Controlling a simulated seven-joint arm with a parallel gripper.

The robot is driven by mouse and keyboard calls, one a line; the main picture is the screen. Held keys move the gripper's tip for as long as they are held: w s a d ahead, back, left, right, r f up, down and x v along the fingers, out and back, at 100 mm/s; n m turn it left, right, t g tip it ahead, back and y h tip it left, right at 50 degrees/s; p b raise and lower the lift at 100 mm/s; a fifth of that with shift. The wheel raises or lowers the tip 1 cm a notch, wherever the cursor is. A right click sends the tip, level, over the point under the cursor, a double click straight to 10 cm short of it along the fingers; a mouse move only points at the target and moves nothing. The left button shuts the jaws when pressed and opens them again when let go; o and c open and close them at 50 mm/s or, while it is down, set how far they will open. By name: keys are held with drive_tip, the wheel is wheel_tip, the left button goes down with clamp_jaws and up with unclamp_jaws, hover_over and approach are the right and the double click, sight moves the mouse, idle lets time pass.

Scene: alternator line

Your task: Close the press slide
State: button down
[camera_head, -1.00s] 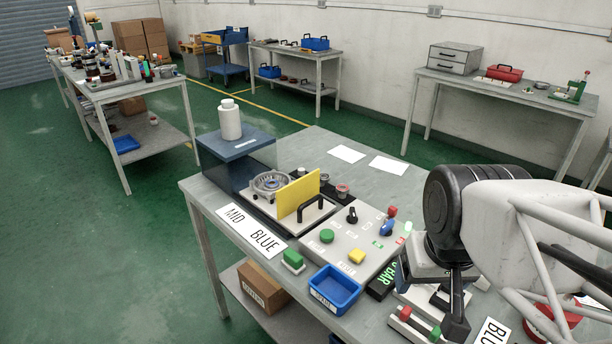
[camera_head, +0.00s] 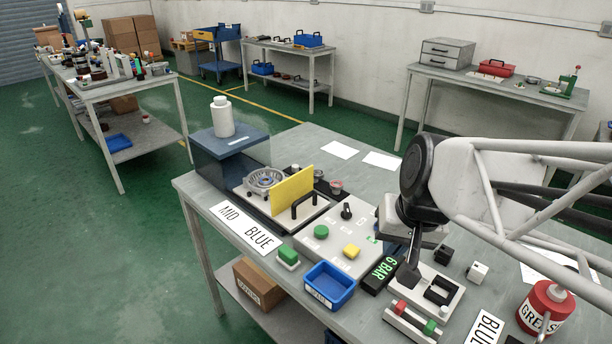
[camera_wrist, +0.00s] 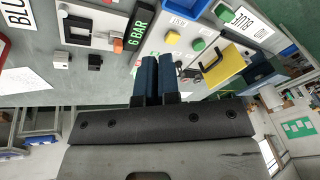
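The press slide (camera_head: 316,215) is a light plate with a black bar handle (camera_head: 304,205) and an upright yellow plate (camera_head: 292,192). It stands drawn out from the dark blue press housing (camera_head: 200,160). A round metal part (camera_head: 264,180) sits on the slide behind the yellow plate. In the wrist view the yellow plate (camera_wrist: 225,72) and handle (camera_wrist: 212,59) lie just right of the fingertips. My gripper (camera_wrist: 158,58) has its two blue fingers close together, with nothing visible between them. In the head view my gripper (camera_head: 408,274) is right of the slide, above the bench near the 6 BAR display.
A control panel (camera_head: 338,262) with green and yellow buttons and a black knob (camera_head: 346,211) lies between gripper and slide. A blue bin (camera_head: 328,286), a 6 BAR display (camera_head: 381,275) and a red grease can (camera_head: 545,307) are nearby. A white bottle (camera_head: 221,117) stands on the housing.

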drive_tip(key=w+a+f+m+t+y, duration=0.1)
drive_tip(key=w+a+f+m, duration=0.1)
drive_tip(key=w, duration=0.6)
drive_tip(key=w+a+f+m+t+y, duration=0.1)
drive_tip(key=w+a+f+m, duration=0.1)
drive_tip(key=w, duration=0.6)
drive_tip(key=w+a+f+m+y, duration=0.2)
drive_tip(key=w+f+m, duration=0.1)
drive_tip(key=w, duration=0.6)
drive_tip(key=shift+f+t, duration=0.3)
drive_tip(key=shift+t, duration=0.1)
drive_tip(key=shift+w+a+f, duration=0.1)
drive_tip(key=shift+f, duration=0.05)
hover_over(308, 218)
drive_tip(key=shift+f, duration=4)
